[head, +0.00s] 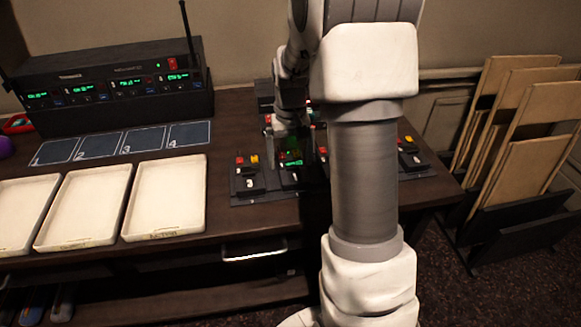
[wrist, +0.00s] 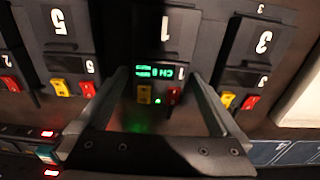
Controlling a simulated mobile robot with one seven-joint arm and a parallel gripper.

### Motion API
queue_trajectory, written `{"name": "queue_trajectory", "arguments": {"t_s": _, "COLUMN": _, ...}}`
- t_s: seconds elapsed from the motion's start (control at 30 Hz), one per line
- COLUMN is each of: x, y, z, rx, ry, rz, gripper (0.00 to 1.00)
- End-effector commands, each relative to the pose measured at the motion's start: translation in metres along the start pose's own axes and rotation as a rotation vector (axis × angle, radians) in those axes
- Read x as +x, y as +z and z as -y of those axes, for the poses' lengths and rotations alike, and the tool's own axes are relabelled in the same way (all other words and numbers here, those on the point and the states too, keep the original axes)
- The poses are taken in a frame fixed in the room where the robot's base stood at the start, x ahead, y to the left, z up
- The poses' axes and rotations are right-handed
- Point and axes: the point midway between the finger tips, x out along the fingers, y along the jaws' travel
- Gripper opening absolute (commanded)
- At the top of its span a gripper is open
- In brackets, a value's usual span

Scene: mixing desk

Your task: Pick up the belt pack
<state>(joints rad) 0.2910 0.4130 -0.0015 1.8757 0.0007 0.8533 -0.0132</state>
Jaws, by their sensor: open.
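A black belt pack with a lit green display, a yellow and a red button (wrist: 160,72) sits in a dock, marked 1, in the middle of the wrist view. In the head view its green display (head: 291,163) shows below my gripper. My gripper (head: 292,150) is open and points down over it. In the wrist view the two fingers (wrist: 156,82) stand on either side of the lit pack, with a visible gap between them. I cannot tell whether either finger touches it.
Neighbouring packs, marked 3 (wrist: 258,50) and 5 (wrist: 62,35), sit close on both sides. Three white trays (head: 168,197) and numbered dark cards (head: 140,140) lie to the left. A black rack unit (head: 118,88) stands behind them. Boards (head: 515,120) lean in a rack at right.

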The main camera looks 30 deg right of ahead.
Motion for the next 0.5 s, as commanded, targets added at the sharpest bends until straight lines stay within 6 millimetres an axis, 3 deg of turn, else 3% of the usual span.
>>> {"name": "queue_trajectory", "arguments": {"t_s": 0.07, "x": -0.0005, "y": 0.0, "z": 0.0, "rx": 0.0, "ry": 0.0, "rz": 0.0, "gripper": 0.98}}
{"name": "queue_trajectory", "arguments": {"t_s": 0.5, "x": -0.001, "y": -0.0002, "z": 0.0, "rx": 0.0, "ry": 0.0, "rz": -0.001, "gripper": 0.19}}
